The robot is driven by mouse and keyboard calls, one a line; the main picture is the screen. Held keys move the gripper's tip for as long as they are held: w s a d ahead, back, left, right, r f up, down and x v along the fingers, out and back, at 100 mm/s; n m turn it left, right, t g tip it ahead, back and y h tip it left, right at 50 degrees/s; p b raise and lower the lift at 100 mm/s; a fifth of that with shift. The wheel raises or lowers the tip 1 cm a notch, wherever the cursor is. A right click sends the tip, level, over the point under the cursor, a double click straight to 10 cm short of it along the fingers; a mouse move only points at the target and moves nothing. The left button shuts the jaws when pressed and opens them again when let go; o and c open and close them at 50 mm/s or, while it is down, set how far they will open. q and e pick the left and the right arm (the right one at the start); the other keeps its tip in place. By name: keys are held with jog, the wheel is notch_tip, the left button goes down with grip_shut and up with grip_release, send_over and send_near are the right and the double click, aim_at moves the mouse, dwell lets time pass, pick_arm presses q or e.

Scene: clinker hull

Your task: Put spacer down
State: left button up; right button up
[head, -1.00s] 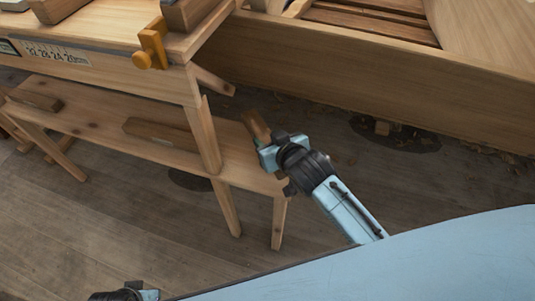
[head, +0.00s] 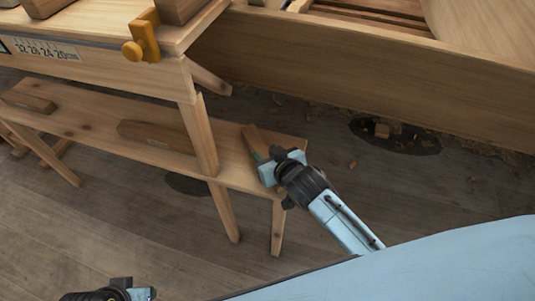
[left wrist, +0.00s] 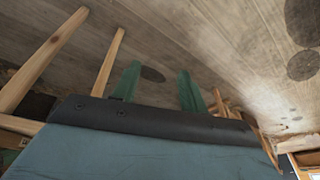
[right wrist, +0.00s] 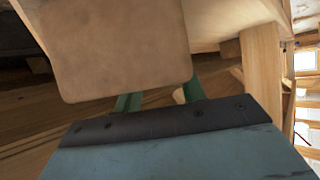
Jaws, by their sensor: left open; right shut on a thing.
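The spacer, a brown wooden block (head: 254,139), is in my right gripper (head: 264,163) at the right end of the low plank bench (head: 85,118). In the right wrist view the block (right wrist: 115,45) fills the upper middle, in front of the green fingers (right wrist: 158,98). I cannot tell whether its underside touches the bench. My left gripper (head: 145,293) is at the bottom edge of the head view, away from the bench. In the left wrist view its fingers (left wrist: 158,88) are apart with nothing between them.
Two similar wooden blocks lie on the low bench, one in the middle (head: 152,134) and one at the left (head: 28,102). A taller workbench (head: 110,77) with an orange clamp (head: 143,38) overhangs it. The wooden hull (head: 340,62) stands behind. Shavings lie on the floor.

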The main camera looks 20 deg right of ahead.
jog(key=shift+f, duration=0.15)
jog(key=o, duration=1.3)
